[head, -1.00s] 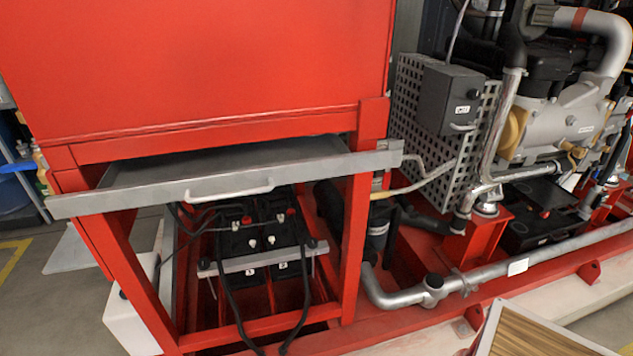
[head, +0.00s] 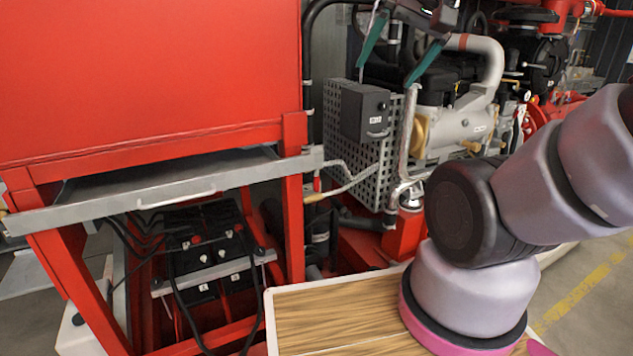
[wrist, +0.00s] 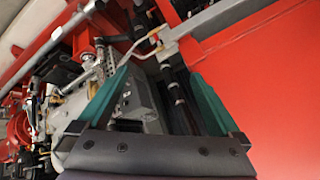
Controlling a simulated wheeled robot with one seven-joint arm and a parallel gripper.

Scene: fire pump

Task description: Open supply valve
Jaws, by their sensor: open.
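No part is clearly readable as the supply valve. A small fitting with a red part (head: 317,184) sits beside the red tank frame's right post, where a yellowish hose (head: 326,194) begins; I cannot tell whether it is the valve. In the wrist view, a metal pipe fitting (wrist: 165,46) shows at the tank's corner, beyond the fingertips. My gripper (head: 385,74) has two teal fingers, spread apart with nothing between them. It hangs above and in front of the grey control box and apart from the fitting. It also shows in the wrist view (wrist: 158,74).
The red tank (head: 150,70) fills the left, with a grey drip tray (head: 110,207) and batteries (head: 205,250) below. A grey box (head: 365,112) on a perforated guard (head: 340,145) and the engine (head: 460,125) stand right of it. Floor is free at the right.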

